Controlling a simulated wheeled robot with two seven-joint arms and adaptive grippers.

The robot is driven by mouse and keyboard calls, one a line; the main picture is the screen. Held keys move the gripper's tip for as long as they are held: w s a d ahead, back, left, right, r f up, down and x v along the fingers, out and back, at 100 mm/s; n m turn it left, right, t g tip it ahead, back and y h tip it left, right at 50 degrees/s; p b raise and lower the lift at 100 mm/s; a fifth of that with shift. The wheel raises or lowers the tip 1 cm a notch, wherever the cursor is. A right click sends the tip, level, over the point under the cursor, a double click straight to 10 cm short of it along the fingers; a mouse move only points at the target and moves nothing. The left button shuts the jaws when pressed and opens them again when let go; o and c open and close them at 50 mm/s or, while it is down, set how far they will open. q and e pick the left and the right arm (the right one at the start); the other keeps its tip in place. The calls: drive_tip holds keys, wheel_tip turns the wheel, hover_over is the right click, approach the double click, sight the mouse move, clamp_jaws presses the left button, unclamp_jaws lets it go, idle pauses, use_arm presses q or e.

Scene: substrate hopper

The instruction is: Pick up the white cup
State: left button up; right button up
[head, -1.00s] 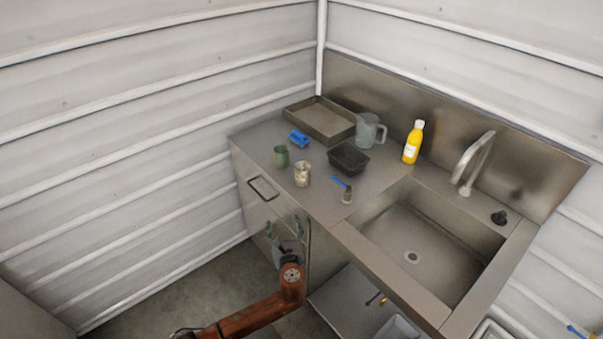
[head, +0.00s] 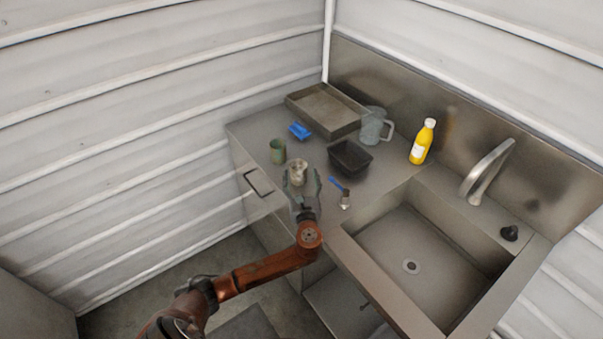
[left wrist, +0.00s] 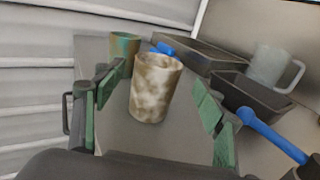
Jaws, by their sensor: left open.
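The white cup (head: 298,168), stained with brown patches, stands upright on the steel counter near its front edge. In the left wrist view the cup (left wrist: 155,88) is between the two green-padded fingers, with a gap on each side. My left gripper (head: 302,184) is open at the cup's near side; it also shows in the left wrist view (left wrist: 155,112). The fingers do not appear to touch the cup. My right gripper is not in view.
A green cup (head: 277,151) stands just left of the white cup. A blue object (head: 299,131), grey tray (head: 343,118), black bin (head: 350,158), clear jug (head: 371,127), blue-handled brush (head: 339,189) and yellow bottle (head: 422,142) are around it. The sink (head: 396,280) lies to the right.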

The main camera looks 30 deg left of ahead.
sight(298, 161)
use_arm(q)
drive_tip(key=b+x, duration=0.1)
drive_tip(key=x, duration=0.4)
drive_tip(key=shift+w+a+f, duration=0.1)
drive_tip(key=shift+w+a, duration=0.05)
drive_tip(key=shift+a, duration=0.2)
drive_tip(key=shift+c, duration=0.7)
drive_tip(key=c, duration=1.1)
